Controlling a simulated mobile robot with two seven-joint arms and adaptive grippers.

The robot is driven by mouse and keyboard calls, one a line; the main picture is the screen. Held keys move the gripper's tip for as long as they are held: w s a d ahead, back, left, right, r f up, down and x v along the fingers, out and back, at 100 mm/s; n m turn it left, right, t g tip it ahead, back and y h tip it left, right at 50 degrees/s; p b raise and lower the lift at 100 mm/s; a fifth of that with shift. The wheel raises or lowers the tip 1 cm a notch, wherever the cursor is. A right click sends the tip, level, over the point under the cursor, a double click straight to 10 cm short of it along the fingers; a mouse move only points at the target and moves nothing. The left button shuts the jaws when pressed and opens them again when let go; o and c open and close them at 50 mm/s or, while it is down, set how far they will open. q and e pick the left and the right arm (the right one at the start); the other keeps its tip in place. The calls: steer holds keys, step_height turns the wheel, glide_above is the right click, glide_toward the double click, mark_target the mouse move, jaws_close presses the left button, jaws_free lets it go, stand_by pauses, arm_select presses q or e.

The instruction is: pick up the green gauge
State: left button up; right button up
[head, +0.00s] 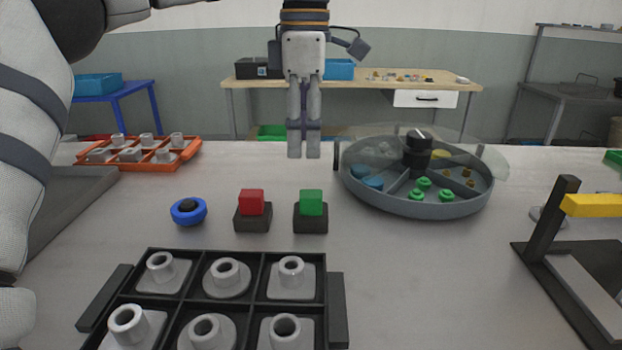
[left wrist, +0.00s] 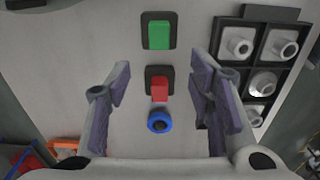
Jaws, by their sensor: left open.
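The green gauge (head: 312,203) is a small green block seated in a dark square base (head: 311,222) on the table, right of the red block (head: 251,202). In the left wrist view the green gauge (left wrist: 159,35) shows beyond the fingertips, at the top. My left gripper (head: 303,152) points down above the table and looks farther back than the gauge in the head view. In the left wrist view my left gripper (left wrist: 162,75) is open and empty, with the red block (left wrist: 159,90) and a blue ring (left wrist: 160,121) showing between its fingers. My right gripper is not in view.
A black tray (head: 338,300) with several grey fittings stands in front. A round divided tank (head: 430,207) with a clear cover stands right of the gauge. An orange rack (head: 124,166) is at the back left. A black stand with a yellow bar (head: 592,206) is at the right.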

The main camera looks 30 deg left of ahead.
mark_target(311, 193)
arm_select(q)
steer(key=f, duration=1.1)
steer(key=shift+w+d+f, duration=0.25)
steer(key=shift+d+f, duration=0.05)
steer(key=shift+d, duration=0.1)
jaws_close()
